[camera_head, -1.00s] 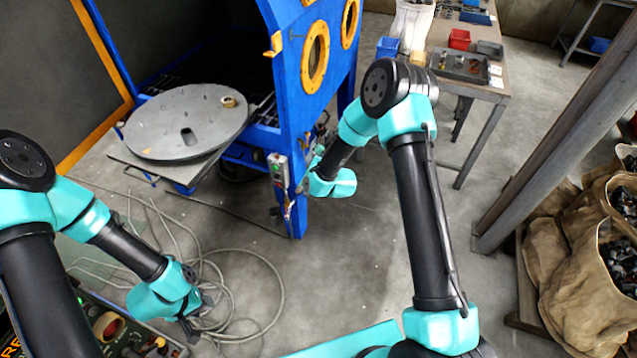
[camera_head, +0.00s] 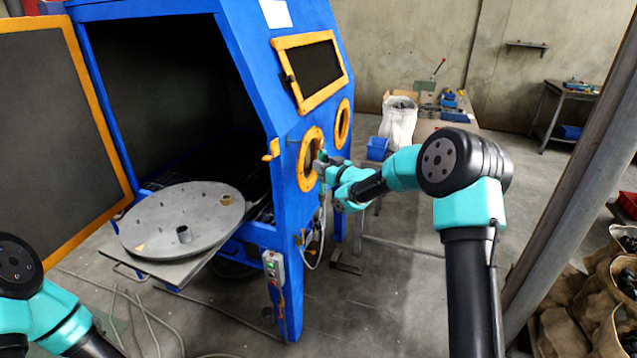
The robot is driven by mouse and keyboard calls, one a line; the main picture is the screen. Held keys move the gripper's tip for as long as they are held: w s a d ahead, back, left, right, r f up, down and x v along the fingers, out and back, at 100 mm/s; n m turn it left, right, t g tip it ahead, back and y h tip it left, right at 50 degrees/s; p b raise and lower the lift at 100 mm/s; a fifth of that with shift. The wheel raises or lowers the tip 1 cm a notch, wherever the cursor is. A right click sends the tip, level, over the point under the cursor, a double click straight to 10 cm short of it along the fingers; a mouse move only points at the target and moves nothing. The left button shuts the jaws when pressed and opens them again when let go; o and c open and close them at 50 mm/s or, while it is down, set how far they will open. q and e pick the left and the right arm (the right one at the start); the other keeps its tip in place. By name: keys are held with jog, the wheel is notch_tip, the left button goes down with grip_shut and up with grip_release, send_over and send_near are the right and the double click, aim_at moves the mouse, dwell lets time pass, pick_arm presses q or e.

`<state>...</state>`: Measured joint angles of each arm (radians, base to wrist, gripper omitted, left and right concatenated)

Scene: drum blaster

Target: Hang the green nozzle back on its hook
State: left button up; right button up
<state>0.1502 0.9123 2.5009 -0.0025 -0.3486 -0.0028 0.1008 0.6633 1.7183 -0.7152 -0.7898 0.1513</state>
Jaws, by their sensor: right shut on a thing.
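My right gripper (camera_head: 321,166) is raised beside the front of the blue blast cabinet (camera_head: 236,60), near the lower round yellow port. It is shut on the green nozzle (camera_head: 323,156), which shows only as a small greenish piece at the fingers. A pale hose (camera_head: 323,228) hangs below the gripper and curves back toward the cabinet leg. A small dark peg (camera_head: 293,140) sticks out on the cabinet front, left of the gripper; I cannot tell surely whether it is the hook. My left gripper is out of view; only its arm shows at lower left.
The cabinet door (camera_head: 60,130) stands open at left. A round turntable (camera_head: 182,220) sits on a pulled-out tray. A control box (camera_head: 274,272) is on the cabinet leg. A workbench (camera_head: 430,128) stands behind my right arm. Sacks of parts and a slanted post are at right.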

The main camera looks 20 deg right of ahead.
aim_at(290, 161)
jog(key=shift+w+a, duration=0.15)
dwell(0.4)
jog(key=shift+w+a+f, duration=0.2)
jog(key=shift+w+a, duration=0.95)
jog(key=shift+a, duration=0.25)
jog(key=shift+w+a+f, duration=0.15)
jog(key=shift+w+a, duration=1)
jog(key=shift+a, duration=0.25)
jog(key=shift+w+a+f, duration=0.45)
jog(key=shift+a+f, duration=0.05)
jog(key=shift+a, duration=0.05)
jog(key=o, duration=1.1)
jog(key=shift+s, duration=0.1)
